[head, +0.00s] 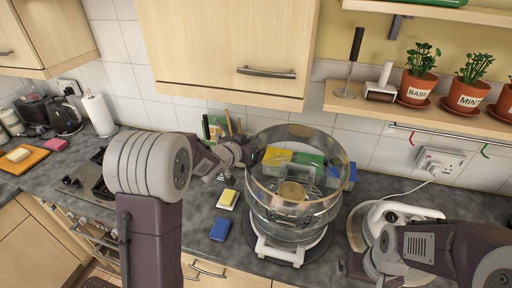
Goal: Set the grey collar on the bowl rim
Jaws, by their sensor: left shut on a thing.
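The grey collar (342,168) is a wide, shiny ring above the glass bowl (285,230). It looks tilted, and I cannot tell whether its lower edge touches the bowl rim. My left gripper (250,155) is shut on the collar's left side. The bowl stands in a white stand on the counter, with a round rack (291,192) showing inside. My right gripper (362,264) is low at the right, beside a white lid-like appliance (400,212); its fingers are too unclear to tell open from shut.
A yellow-and-white sponge (228,198) and a blue sponge (220,229) lie left of the bowl. Coloured boxes (310,158) stand behind it. A shelf with potted herbs (418,87) hangs at upper right. A hob (90,180) is at left.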

